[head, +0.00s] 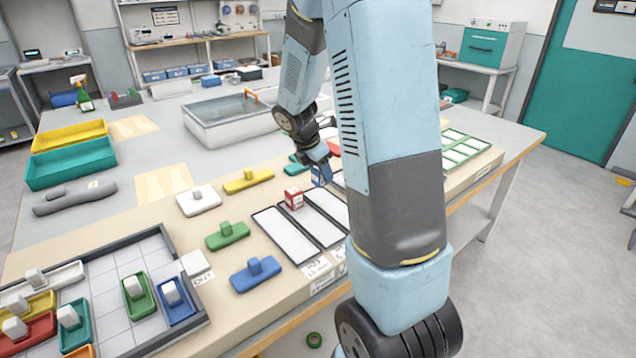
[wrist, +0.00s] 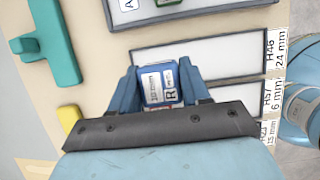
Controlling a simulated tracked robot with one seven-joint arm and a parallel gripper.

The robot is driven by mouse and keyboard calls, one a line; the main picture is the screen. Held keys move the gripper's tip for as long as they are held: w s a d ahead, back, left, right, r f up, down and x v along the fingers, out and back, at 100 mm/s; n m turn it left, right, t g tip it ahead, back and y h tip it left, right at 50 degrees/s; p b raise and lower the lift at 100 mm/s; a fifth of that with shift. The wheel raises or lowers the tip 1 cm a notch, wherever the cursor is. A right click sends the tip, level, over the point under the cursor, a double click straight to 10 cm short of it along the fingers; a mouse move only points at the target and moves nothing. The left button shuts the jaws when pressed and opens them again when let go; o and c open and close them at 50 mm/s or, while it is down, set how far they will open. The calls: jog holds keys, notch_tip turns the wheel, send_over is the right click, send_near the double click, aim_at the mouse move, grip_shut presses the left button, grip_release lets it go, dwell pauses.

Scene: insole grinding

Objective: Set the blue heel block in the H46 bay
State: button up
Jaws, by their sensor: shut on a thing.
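The blue heel block (wrist: 160,86) is between the fingers of my gripper (wrist: 165,90), with a white printed label facing the wrist camera. In the head view, my gripper (head: 321,177) holds the blue block (head: 319,175) above the far end of the row of bays. The H46 bay (wrist: 205,57) is a white, dark-framed strip just above the block in the wrist view. Its visible part is empty, and its tag (wrist: 272,45) reads H46, 24 mm. I cannot tell the block's height above the tray.
The H57 bay (wrist: 236,94) lies beside H46. A red-and-white block (head: 293,198) stands at the far end of the bays. Green (head: 227,235), blue (head: 255,274) and yellow (head: 248,180) handled pieces lie left. My arm hides part of the bays in the head view.

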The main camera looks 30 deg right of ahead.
aim_at(318, 181)
jog(key=shift+w+f, duration=0.9)
jog(key=shift+f, duration=1.65)
jog(key=shift+f, duration=0.1)
jog(key=o, duration=1.1)
